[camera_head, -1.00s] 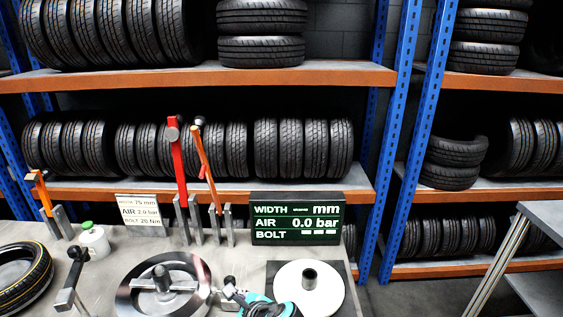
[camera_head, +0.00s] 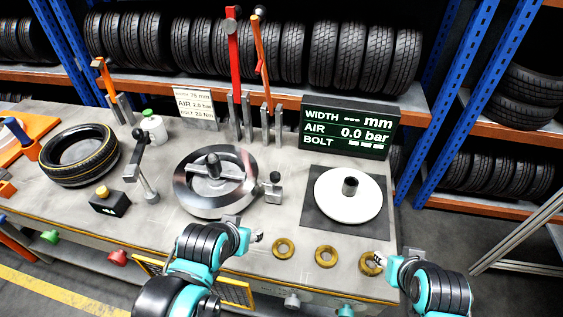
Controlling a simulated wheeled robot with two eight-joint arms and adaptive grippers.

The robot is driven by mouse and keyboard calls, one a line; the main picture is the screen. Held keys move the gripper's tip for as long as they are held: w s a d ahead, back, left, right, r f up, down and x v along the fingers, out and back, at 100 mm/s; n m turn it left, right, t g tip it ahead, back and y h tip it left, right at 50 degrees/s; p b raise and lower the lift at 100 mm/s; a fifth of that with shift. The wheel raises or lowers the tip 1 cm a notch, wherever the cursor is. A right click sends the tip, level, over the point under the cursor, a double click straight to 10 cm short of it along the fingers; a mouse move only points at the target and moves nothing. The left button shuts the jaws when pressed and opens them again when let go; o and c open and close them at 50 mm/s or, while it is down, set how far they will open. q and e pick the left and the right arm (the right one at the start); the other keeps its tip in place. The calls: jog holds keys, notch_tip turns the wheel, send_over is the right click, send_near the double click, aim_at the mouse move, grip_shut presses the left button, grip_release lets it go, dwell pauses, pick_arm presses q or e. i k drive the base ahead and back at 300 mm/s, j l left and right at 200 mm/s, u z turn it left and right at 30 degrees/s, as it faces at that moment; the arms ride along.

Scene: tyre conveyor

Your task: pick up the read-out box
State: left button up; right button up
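A black display box (camera_head: 348,130) with green-edged rows stands upright at the back right of the bench, reading WIDTH in mm, AIR 0.0 bar and BOLT. A small black box (camera_head: 107,203) with a yellow knob and a small white marking sits at the front left of the bench; I cannot tell which of the two is the read-out box. My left gripper (camera_head: 256,237) is over the bench's front middle, away from both boxes. My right gripper (camera_head: 374,264) is at the front right, next to a brass ring. Both grippers are too small to judge their fingers.
A steel wheel disc (camera_head: 190,203) and a white disc on a dark plate (camera_head: 325,193) occupy the bench. Brass rings (camera_head: 283,248) lie along the front. A tyre (camera_head: 52,166), a post (camera_head: 138,165), a white bottle (camera_head: 152,124) and upright levers (camera_head: 233,60) stand around. Tyre racks are behind.

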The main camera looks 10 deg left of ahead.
aim_at(117, 203)
jog(key=k+j+u, duration=0.15)
jog(key=j+u, duration=0.2)
jog(key=j, duration=0.25)
jog(key=k+j+u, duration=0.1)
jog(key=j+u, duration=0.2)
jog(key=j, duration=0.25)
jog(key=j+u, duration=0.35)
jog(key=j, duration=0.25)
